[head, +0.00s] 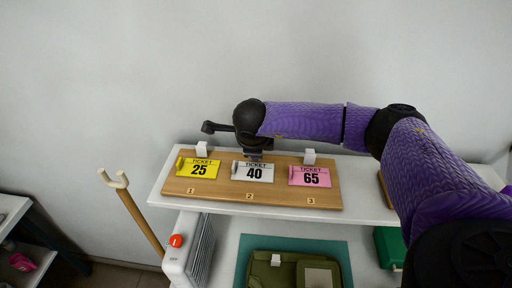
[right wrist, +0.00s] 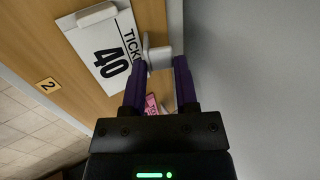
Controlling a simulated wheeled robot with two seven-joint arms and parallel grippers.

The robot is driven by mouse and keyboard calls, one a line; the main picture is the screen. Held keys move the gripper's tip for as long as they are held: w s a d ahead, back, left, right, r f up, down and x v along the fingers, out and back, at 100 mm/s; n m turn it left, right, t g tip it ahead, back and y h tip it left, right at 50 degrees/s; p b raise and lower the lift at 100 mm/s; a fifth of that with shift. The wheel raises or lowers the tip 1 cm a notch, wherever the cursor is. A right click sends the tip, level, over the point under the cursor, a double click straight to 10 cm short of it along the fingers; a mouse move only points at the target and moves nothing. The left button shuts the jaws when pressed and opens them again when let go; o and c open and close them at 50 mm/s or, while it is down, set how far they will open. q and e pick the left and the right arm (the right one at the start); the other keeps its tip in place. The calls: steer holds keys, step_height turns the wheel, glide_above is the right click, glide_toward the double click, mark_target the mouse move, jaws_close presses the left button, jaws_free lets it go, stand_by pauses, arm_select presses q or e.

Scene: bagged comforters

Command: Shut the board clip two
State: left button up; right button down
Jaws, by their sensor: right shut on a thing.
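A wooden board (head: 222,192) with places numbered 1, 2 and 3 lies on a white shelf. The white ticket 40 (head: 252,172) lies at place 2. My right gripper (head: 253,156) is at this ticket's back edge and hides board clip two in the head view. In the right wrist view, clip two (right wrist: 158,56) is a white block at the ticket's edge, between the fingers of my right gripper (right wrist: 160,68), which is shut on it. Ticket 40 also shows there (right wrist: 108,50). Whether the clip presses on the ticket is unclear. My left gripper is out of view.
The yellow ticket 25 (head: 198,169) with white clip one (head: 201,149) is on the left; the pink ticket 65 (head: 310,177) with clip three (head: 309,157) is on the right. A white heater (head: 188,248) and a wooden pole (head: 138,215) stand below left. A wall is behind.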

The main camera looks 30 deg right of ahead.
steer(key=shift+s+t, duration=0.1)
steer(key=shift+t, duration=0.2)
steer(key=shift+c, duration=2.2)
jaws_free()
steer(key=b+v, duration=0.2)
steer(key=v, duration=0.7)
steer(key=shift+a+r, duration=0.3)
steer(key=shift+s, duration=0.1)
